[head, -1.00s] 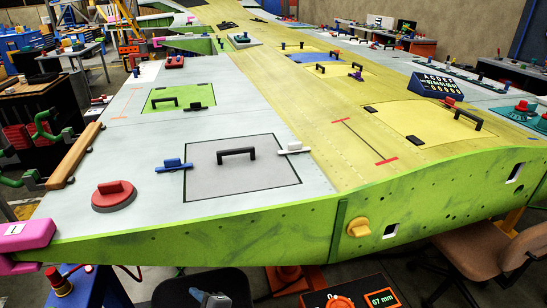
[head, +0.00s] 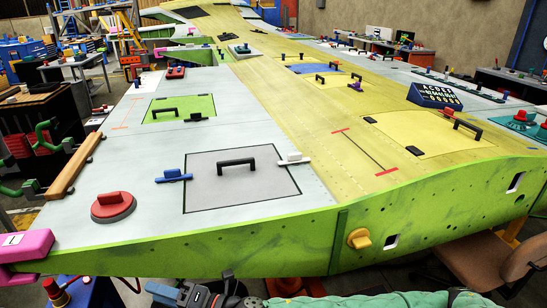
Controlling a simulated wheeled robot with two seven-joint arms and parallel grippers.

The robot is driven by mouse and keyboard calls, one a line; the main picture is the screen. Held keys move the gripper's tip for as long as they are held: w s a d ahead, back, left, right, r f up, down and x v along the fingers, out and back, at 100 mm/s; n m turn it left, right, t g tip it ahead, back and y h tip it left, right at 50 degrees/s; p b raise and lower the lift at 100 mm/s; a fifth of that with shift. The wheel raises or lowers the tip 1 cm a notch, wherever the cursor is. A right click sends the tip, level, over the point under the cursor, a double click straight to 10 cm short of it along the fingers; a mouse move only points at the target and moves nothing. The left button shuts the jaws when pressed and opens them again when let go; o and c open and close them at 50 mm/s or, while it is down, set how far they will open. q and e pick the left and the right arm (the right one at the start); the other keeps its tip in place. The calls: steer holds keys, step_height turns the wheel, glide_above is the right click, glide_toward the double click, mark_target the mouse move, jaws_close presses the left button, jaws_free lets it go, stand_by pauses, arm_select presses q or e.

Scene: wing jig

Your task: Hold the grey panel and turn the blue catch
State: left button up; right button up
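The grey panel (head: 225,190) lies in the near left of the wing's top, with a black handle (head: 237,163) standing on it. The blue catch (head: 173,175) sits at the panel's left edge, its bar lying roughly across that edge. A white catch (head: 293,159) sits at the right edge. My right gripper (head: 180,293) is at the bottom edge of the view, below the wing's green front edge and well apart from panel and catches. It is partly cut off, and its opening does not show clearly. My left gripper is out of view.
A red round knob (head: 113,206) stands left of the panel. A green panel (head: 185,106) with a handle lies behind. The green front edge (head: 240,237) of the wing, with a yellow knob (head: 359,239), lies between my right arm and the top. A pink block (head: 27,245) is at the left corner.

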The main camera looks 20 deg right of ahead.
mark_target(236, 160)
steer(key=s+d+r+n+g+h, duration=0.1)
steer(key=d+r+n+g, duration=0.35)
steer(key=r+n, duration=0.5)
steer(key=s+d+r+n+g+h, duration=0.1)
steer(key=d+r+n+g, duration=0.3)
steer(key=r+n, duration=0.5)
steer(key=s+d+r+n+g+h, duration=0.1)
steer(key=d+r+n+g, duration=0.1)
steer(key=r+n+g, duration=0.7)
steer(key=w+d+f+m+t, duration=0.2)
steer(key=w+d, duration=0.5)
steer(key=w, duration=0.4)
steer(key=w+d+f+m+t, duration=0.2)
steer(key=w+d+f+t, duration=0.2)
steer(key=w+d, duration=0.3)
steer(key=w+d+f+m+t, duration=0.2)
steer(key=w+d, duration=0.5)
steer(key=w, duration=0.7)
steer(key=shift+w+f+m+t, duration=0.15)
steer(key=shift+w+f+t, duration=0.1)
steer(key=shift+f, duration=0.45)
steer(key=shift+w+f+m+t, duration=0.1)
steer(key=shift+w+f+t, duration=0.1)
steer(key=shift+f, duration=0.5)
steer(key=x, duration=1.2)
steer(key=shift+d+f, duration=0.1)
steer(key=shift+f, duration=0.05)
steer(key=shift+c, duration=0.5)
jaws_close()
